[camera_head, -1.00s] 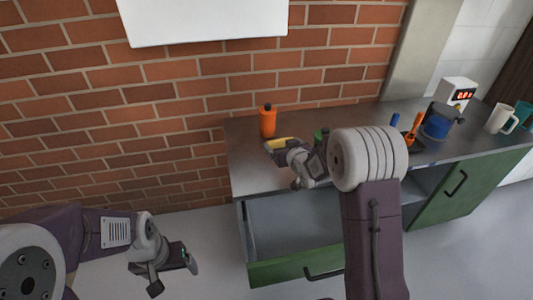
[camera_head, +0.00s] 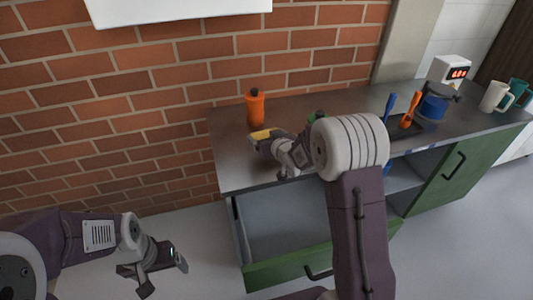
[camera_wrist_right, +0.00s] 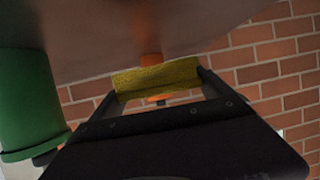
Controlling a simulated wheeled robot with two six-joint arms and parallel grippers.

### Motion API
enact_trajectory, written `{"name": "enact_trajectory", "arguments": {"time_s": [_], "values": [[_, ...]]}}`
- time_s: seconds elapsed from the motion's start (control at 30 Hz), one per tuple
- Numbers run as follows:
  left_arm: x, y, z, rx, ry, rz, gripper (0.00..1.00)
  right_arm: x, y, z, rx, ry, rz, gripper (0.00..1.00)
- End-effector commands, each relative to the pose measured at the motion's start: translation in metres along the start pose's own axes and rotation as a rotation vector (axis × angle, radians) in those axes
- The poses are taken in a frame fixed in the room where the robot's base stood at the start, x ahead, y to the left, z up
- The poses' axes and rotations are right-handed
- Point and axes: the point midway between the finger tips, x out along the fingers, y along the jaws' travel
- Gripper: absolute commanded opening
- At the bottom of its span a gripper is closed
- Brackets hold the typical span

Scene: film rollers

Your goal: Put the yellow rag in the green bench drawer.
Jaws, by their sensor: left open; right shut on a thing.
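The yellow rag (camera_head: 264,134) is held by my right gripper (camera_head: 262,140) above the bench top, left of the middle. In the right wrist view the rag (camera_wrist_right: 156,78) spans between the two fingers of the gripper (camera_wrist_right: 158,88). The green bench drawer (camera_head: 285,228) is pulled open below the bench top. Its inside looks empty where it shows; my right arm hides its right part. My left gripper (camera_head: 158,268) is open and empty, left of the drawer and clear of the bench.
An orange bottle (camera_head: 255,108) stands behind the rag. A green object (camera_wrist_right: 25,105) is close beside the right gripper in the wrist view. A dark tray with blue and orange tools (camera_head: 408,128), a blue item (camera_head: 434,103) and mugs (camera_head: 495,97) stand further right.

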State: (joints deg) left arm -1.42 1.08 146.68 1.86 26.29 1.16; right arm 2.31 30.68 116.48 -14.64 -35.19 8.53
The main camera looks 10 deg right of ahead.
Motion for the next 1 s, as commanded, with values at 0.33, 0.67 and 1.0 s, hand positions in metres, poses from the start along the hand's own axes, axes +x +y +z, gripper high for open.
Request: {"name": "enact_trajectory", "arguments": {"time_s": [0.33, 0.67, 1.0], "values": [[0.012, 0.0, 0.001, 0.0, 0.0, 0.0, 0.84, 0.017, 0.0, 0.041, 0.001, -0.002, 0.0, 0.51], [0.012, 0.0, 0.001, 0.0, 0.0, 0.0, 0.84, 0.021, 0.0, 0.049, 0.0, 0.002, 0.001, 0.51], [0.016, 0.0, 0.002, 0.0, 0.0, 0.0, 0.84, 0.022, 0.0, 0.053, 0.0, 0.001, 0.001, 1.0]]}}
